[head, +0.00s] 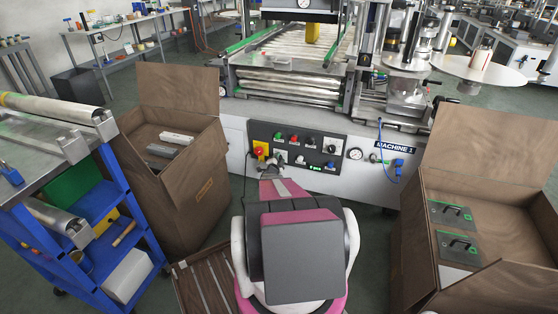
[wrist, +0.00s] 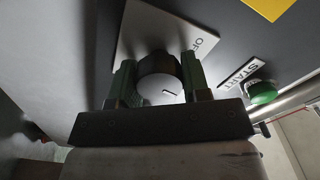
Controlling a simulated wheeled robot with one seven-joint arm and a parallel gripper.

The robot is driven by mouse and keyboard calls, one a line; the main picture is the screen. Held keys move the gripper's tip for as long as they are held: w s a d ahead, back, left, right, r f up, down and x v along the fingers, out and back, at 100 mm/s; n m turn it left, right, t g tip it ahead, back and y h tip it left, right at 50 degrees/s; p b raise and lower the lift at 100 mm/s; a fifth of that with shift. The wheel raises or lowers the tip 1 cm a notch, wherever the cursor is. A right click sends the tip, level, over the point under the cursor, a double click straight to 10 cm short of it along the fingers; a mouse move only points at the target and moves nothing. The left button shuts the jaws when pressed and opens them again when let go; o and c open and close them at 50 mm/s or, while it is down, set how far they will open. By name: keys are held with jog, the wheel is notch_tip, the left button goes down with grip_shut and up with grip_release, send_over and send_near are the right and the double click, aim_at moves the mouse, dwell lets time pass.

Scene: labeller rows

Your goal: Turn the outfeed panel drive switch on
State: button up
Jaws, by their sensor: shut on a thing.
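The dark control panel (head: 335,148) is on the front of the white machine and carries several coloured buttons and knobs. My gripper (head: 279,158) is at the left part of this panel, and my arm hides what is behind it. In the wrist view my gripper (wrist: 160,92) has its two green-padded fingers shut on a round switch knob (wrist: 160,88) with a pale face and a short dark line. Behind the knob is a light plate (wrist: 140,40) with lettering starting "OF", the rest hidden. The knob's exact setting is unclear.
A green button (wrist: 262,92) with a START label (wrist: 240,74) sits right of the knob in the wrist view. Open cardboard boxes stand left (head: 190,200) and right (head: 412,235) of my arm. A blue cart (head: 75,225) stands at far left.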

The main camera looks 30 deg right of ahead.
jog(key=m, duration=0.6)
jog(key=shift+f+m, duration=0.1)
jog(key=shift+m, duration=0.2)
jog(key=shift+s, duration=0.1)
dwell(0.4)
jog(key=o, duration=0.9)
jog(key=shift+o, duration=0.2)
jog(key=v, duration=1)
jog(key=shift+s+a, duration=0.25)
jog(key=shift+a, duration=0.05)
